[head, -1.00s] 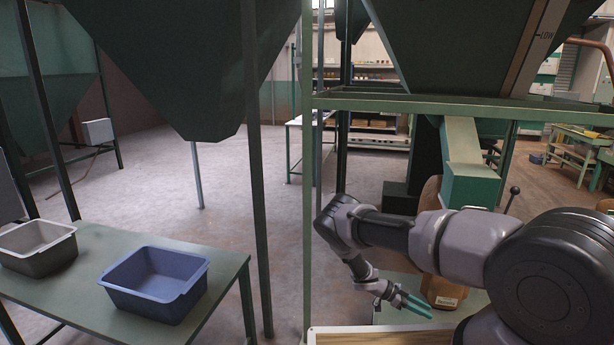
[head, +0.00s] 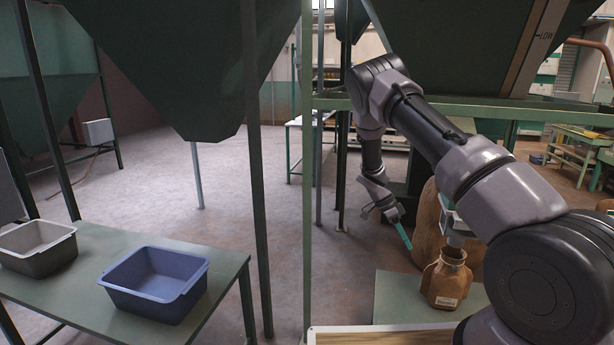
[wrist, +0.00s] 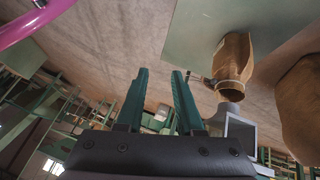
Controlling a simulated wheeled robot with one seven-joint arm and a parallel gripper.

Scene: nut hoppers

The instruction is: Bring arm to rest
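My gripper (head: 403,232) is raised in the air left of the hopper outlet, its teal fingers pointing down. In the wrist view the two fingers of my gripper (wrist: 160,72) stand apart with nothing between them. A brown paper sack (head: 446,283) with an open top and a white label stands upright on a green surface (head: 400,302), below and right of the gripper and apart from it. The sack also shows in the wrist view (wrist: 236,56), close to a grey metal spout (wrist: 240,127). My arm hides part of the hopper outlet in the head view.
A larger brown sack (head: 428,236) stands behind the small one. Green frame posts (head: 308,200) rise left of my arm. A blue bin (head: 155,284) and a grey bin (head: 38,246) sit on a green table (head: 90,290) at left. Open floor lies behind.

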